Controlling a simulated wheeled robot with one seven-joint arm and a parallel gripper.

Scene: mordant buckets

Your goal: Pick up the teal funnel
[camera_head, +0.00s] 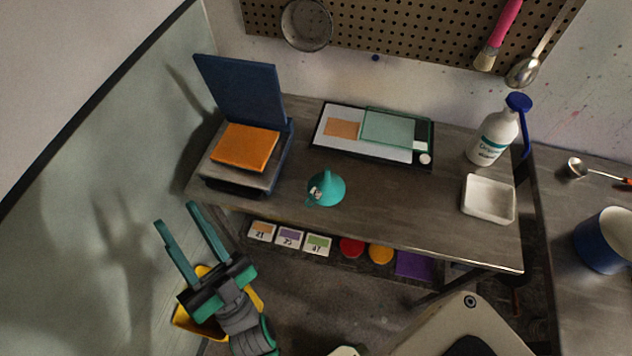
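The teal funnel (328,189) sits on the wooden table (390,213), near its front edge and left of its middle. Its narrow spout points up and its wide mouth faces down. A small pale and red mark shows on its left side. My gripper (177,228) is at the lower left, left of the table and apart from the funnel. Its two long teal fingers are spread, with nothing between them.
A blue stand with an orange block (245,147) is left of the funnel. A framed panel (375,136) lies behind it. Cards and lids sit on a lower shelf. A yellow bucket (190,322) is below my gripper.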

